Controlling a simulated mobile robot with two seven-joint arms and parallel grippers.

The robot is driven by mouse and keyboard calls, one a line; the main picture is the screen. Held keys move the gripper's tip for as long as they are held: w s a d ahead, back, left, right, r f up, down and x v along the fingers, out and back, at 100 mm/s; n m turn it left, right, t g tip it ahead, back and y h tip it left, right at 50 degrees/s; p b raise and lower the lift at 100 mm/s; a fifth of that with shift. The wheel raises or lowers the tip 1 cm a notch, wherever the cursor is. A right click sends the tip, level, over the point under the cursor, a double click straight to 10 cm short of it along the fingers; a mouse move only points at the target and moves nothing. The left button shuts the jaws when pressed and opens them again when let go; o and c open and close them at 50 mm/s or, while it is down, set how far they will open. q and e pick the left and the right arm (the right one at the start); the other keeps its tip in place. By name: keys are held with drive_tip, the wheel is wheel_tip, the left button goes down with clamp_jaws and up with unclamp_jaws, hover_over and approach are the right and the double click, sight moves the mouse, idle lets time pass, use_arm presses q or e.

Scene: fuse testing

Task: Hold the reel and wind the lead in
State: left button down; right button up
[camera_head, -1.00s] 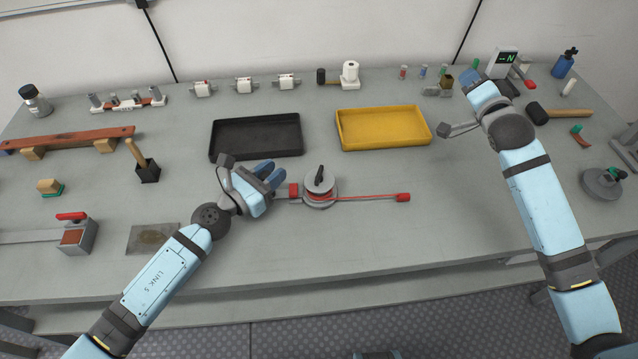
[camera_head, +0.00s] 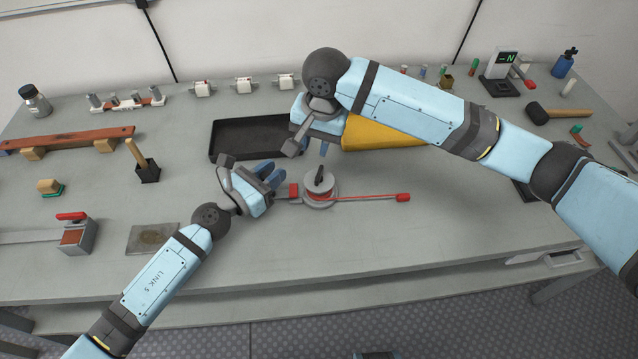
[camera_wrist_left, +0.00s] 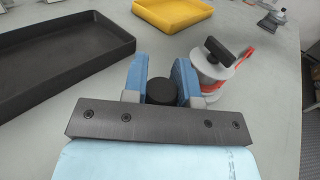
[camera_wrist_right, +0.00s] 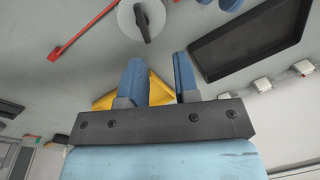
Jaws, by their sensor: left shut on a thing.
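The reel (camera_head: 320,199) is a pale drum on the bench with a black crank (camera_head: 318,178) on top. The red lead (camera_head: 360,197) runs out from it to the right, ending in a red plug (camera_head: 403,197). My left gripper (camera_head: 276,180) is left of the reel, shut on the reel's handle; its black round end (camera_wrist_left: 162,91) shows between the fingers in the left wrist view. My right gripper (camera_head: 318,148) is open and empty, above and behind the reel. The right wrist view shows the reel (camera_wrist_right: 127,20) beyond its fingers (camera_wrist_right: 160,72).
A black tray (camera_head: 222,156) lies behind my left gripper. A yellow tray (camera_head: 372,136) is partly hidden by my right arm. The bench in front of the reel is clear.

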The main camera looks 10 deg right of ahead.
sight(319, 173)
drive_tip(key=shift+s+d+f+g+h, duration=0.3)
drive_tip(key=shift+s+g+h, duration=0.1)
drive_tip(key=shift+s+h, duration=0.25)
drive_tip(key=shift+f, duration=3.3)
clamp_jaws()
